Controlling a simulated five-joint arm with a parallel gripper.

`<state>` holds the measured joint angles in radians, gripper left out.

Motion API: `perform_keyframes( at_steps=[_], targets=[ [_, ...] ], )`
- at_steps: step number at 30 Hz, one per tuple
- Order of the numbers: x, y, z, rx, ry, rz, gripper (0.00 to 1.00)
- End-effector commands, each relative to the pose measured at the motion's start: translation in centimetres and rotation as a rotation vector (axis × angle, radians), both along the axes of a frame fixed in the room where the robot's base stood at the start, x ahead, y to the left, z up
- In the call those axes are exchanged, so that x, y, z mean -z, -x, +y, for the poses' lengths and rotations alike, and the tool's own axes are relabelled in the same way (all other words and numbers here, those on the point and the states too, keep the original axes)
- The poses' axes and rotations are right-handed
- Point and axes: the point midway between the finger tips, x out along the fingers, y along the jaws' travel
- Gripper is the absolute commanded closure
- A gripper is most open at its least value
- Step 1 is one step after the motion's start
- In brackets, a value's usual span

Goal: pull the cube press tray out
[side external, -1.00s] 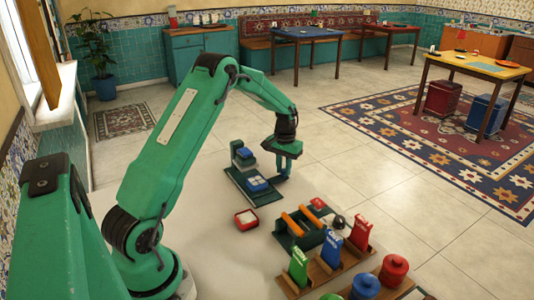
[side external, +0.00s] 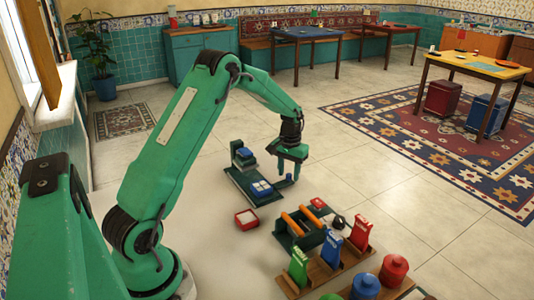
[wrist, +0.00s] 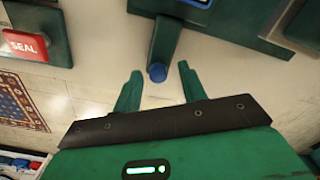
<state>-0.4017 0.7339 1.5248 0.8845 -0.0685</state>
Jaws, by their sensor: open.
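The green cube press (side external: 243,157) stands on its base on the light worktop. Its blue tray (side external: 262,188), with pale cubes in it, sits at the front end of the base. In the wrist view a green bar with a round blue knob (wrist: 157,73) at its end points towards me, and a bit of blue tray shows at the top edge. My gripper (side external: 289,178) is open beside the front of the press. In the wrist view its two fingers (wrist: 160,70) stand apart on either side of the knob, with gaps on both sides.
A red tray with white contents (side external: 246,219) lies in front of the press. A green rack with orange bars (side external: 299,226), standing packets (side external: 330,246) and lidded pots (side external: 393,270) are to the right. A red SEAL button (wrist: 22,45) shows at the wrist view's left.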

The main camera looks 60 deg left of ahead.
Motion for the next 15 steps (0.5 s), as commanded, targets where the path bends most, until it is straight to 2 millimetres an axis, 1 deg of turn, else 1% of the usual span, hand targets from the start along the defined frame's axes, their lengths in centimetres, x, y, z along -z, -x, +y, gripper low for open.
perform_keyframes(
  at_steps=[5,15],
  targets=[
    [-1.1,-0.1,0.0,0.0,-0.001,-0.003,0.59],
    [-5.4,-0.1,0.0,0.0,-0.002,-0.004,0.59]
  ],
)
